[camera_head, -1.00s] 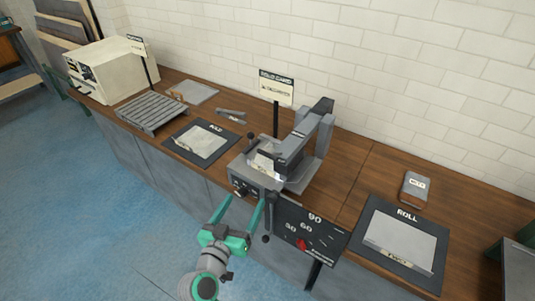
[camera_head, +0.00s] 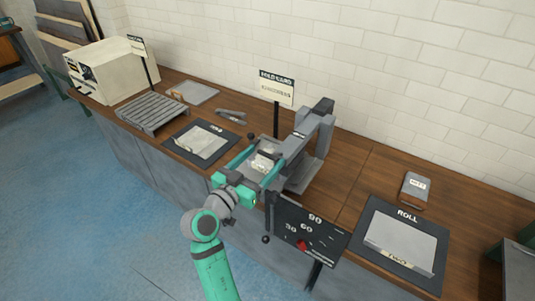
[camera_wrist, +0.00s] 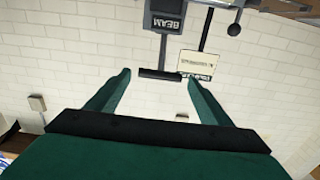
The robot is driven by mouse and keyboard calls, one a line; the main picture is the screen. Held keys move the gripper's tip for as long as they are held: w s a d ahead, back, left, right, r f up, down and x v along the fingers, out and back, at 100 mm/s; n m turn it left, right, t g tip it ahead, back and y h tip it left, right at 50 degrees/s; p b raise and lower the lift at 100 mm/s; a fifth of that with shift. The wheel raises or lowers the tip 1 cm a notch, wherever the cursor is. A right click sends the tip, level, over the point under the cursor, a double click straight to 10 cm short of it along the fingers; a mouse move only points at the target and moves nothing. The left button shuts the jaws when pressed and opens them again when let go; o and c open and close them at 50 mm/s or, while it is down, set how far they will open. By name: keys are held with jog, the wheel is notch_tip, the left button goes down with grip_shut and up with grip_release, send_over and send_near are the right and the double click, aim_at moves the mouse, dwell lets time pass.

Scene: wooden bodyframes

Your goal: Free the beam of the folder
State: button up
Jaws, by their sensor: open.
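The grey folder (camera_head: 318,150) stands at the middle of the bench. Its long dark beam (camera_head: 297,143) slopes up to the right. In the wrist view, which looks upside down, a plate marked BEAM (camera_wrist: 166,18) shows at the top, with a thin stem and a short dark bar (camera_wrist: 159,74). My gripper (camera_head: 266,160) is open and empty, reaching over the folder's front. In the wrist view my gripper (camera_wrist: 158,78) has the bar between its fingertips in the picture. I cannot tell whether the bar is at their depth. A pale sheet (camera_head: 262,161) lies partly hidden behind the fingers.
A dark angle board (camera_head: 310,229) with a red pointer hangs at the folder's front. A sign (camera_head: 277,87) stands behind it. A FOLD mat (camera_head: 203,143) and slatted rack (camera_head: 152,114) lie left. A ROLL mat (camera_head: 405,243) and small grey block (camera_head: 416,187) lie right.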

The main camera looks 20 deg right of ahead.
aim_at(267, 155)
jog(key=shift+x, duration=1.55)
